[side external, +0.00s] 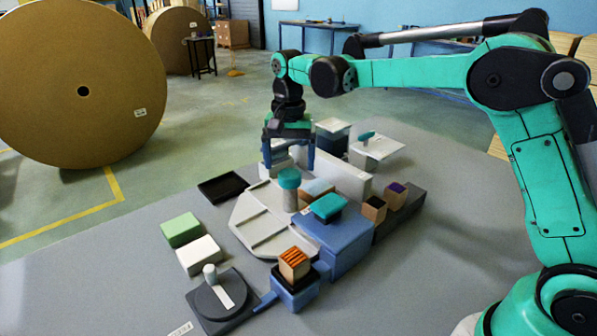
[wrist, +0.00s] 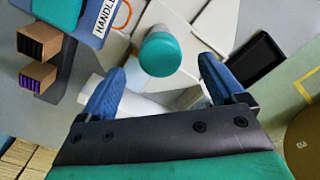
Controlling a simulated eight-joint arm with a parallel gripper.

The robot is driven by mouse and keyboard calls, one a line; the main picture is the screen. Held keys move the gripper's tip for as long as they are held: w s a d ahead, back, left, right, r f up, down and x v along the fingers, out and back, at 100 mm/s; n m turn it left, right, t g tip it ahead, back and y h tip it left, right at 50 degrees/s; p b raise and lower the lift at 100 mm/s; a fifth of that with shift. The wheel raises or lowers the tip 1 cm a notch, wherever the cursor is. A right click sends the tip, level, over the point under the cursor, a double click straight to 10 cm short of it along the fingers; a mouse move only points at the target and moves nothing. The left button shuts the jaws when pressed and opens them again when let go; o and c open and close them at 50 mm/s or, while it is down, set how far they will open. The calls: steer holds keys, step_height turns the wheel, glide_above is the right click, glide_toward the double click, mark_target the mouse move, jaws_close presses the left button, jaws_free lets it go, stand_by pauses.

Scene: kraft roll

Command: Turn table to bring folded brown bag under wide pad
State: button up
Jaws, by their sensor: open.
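My gripper (side external: 289,168) is open and empty, pointing down over the back of the table unit. In the wrist view, its blue fingers (wrist: 162,66) are apart, with a teal round knob (wrist: 160,52) beyond and between their tips. In the side view this teal knob (side external: 289,179) tops a pale post on the light grey, ribbed turntable (side external: 249,210). A teal pad (side external: 328,206) lies on a blue box (side external: 335,240) at the right. A small tan piece (side external: 316,187) shows partly behind the knob; I cannot tell whether it is the folded brown bag.
A black tray (side external: 221,187) lies left of the turntable. Green (side external: 181,230) and white (side external: 198,255) blocks, a dark round dial (side external: 219,301) and an orange-striped block (side external: 294,263) stand in front. Wooden blocks (side external: 374,208) stand right. The table's left front is clear.

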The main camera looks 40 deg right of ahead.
mark_target(290, 195)
steer(key=shift+f, duration=1.35)
jaws_close()
